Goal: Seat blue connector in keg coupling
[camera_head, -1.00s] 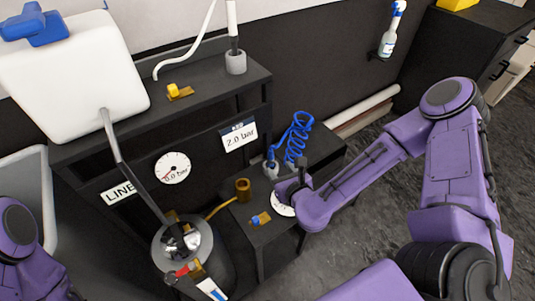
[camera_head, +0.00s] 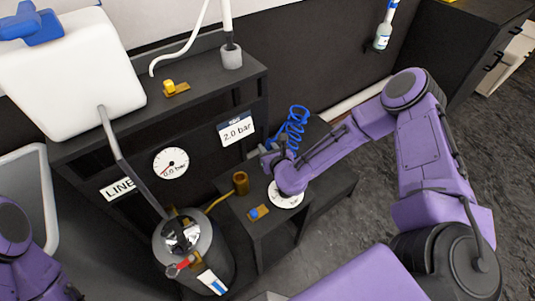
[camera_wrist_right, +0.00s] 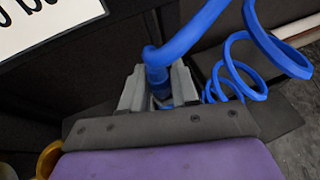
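The blue connector (camera_wrist_right: 156,74), at the end of a coiled blue hose (camera_head: 296,122), sits between the grey fingers of my right gripper (camera_wrist_right: 158,92) in the right wrist view. The fingers close around it from both sides; its tip is hidden. In the head view, my right gripper (camera_head: 270,158) is above the low dark bench, up and right of an upright brass cylinder (camera_head: 241,183), apparently the keg coupling. A yellow hose runs from this cylinder to the metal keg (camera_head: 205,246). The connector and cylinder are apart. My left arm shows at lower left, its gripper out of view.
A dial gauge (camera_head: 171,163) and a 2.0 bar display (camera_head: 236,128) are on the dark panel behind. A blue-and-brass valve (camera_head: 257,212) and a white dial (camera_head: 285,195) are on the low bench (camera_head: 325,185). The floor to the right is clear.

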